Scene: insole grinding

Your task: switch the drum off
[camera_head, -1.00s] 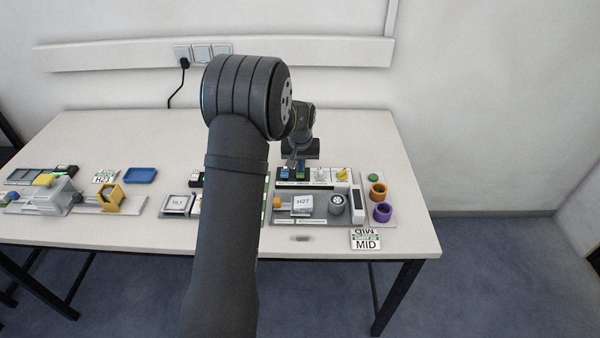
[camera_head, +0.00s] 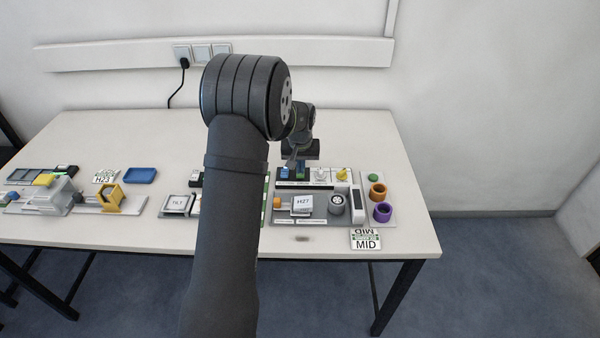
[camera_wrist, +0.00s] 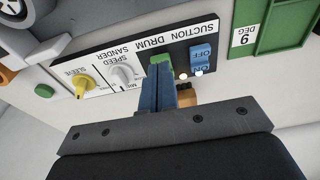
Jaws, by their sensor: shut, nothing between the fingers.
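The control panel (camera_wrist: 125,62) shows upside down in the wrist view, with labels for suction, drum, sander speed and sleeve. A green switch (camera_wrist: 160,60) sits beside the drum label; my fingers hide most of it, so its position cannot be read. My gripper (camera_wrist: 159,72) is shut and empty, its blue-grey fingertips at the green switch; touching or just above it, I cannot tell. A blue suction switch (camera_wrist: 201,55) marked OFF and ON is beside it.
A white speed knob (camera_wrist: 122,75) and a yellow sleeve knob (camera_wrist: 84,84) are on the same panel. The grey drum (camera_head: 336,204) and the H27 block (camera_head: 302,204) stand in front of it. Orange (camera_head: 378,191) and purple (camera_head: 382,212) rings are at right.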

